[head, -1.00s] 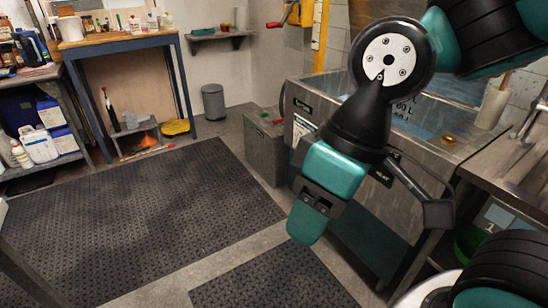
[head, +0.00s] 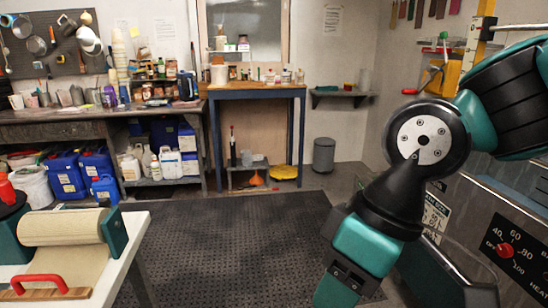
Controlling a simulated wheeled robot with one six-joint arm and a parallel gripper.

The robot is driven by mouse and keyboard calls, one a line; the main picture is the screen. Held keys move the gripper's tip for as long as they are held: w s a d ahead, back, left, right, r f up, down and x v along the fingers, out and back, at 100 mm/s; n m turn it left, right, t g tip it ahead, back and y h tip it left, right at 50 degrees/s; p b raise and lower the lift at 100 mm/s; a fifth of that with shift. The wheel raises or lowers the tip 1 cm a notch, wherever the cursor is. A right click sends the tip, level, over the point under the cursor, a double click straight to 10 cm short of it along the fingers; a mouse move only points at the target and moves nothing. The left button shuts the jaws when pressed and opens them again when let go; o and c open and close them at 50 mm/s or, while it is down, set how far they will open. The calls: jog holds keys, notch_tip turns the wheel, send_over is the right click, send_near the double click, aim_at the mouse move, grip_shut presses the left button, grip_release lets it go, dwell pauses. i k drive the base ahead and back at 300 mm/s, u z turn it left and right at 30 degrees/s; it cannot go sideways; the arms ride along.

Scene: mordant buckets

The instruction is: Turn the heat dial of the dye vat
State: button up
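The heat dial (head: 505,250) is a red knob on a dark plate at the right edge of the head view. Marks for OFF, 40, 60, 80 and 100 surround it, and the knob's exact setting is too small to read. The plate is on the grey metal front of the dye vat (head: 466,222), which my arm partly covers and the frame cuts off. My gripper (head: 345,280), teal and black, hangs at the bottom, left of and lower than the dial and apart from it. Its fingertips are not clearly shown, so I cannot tell its opening.
A dark ribbed mat (head: 210,235) covers the open floor in the middle. A white table (head: 95,288) with a roller and a red-handled tool stands at the left front. A blue workbench (head: 255,92) and a grey bin (head: 324,155) stand at the back.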

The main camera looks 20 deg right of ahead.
aim_at(503, 250)
jog(key=z, duration=0.05)
jog(key=i, duration=4.25)
jog(key=z, duration=3.15)
jog(key=k, duration=0.85)
jog(key=z, duration=1.7)
jog(key=i, duration=1.7)
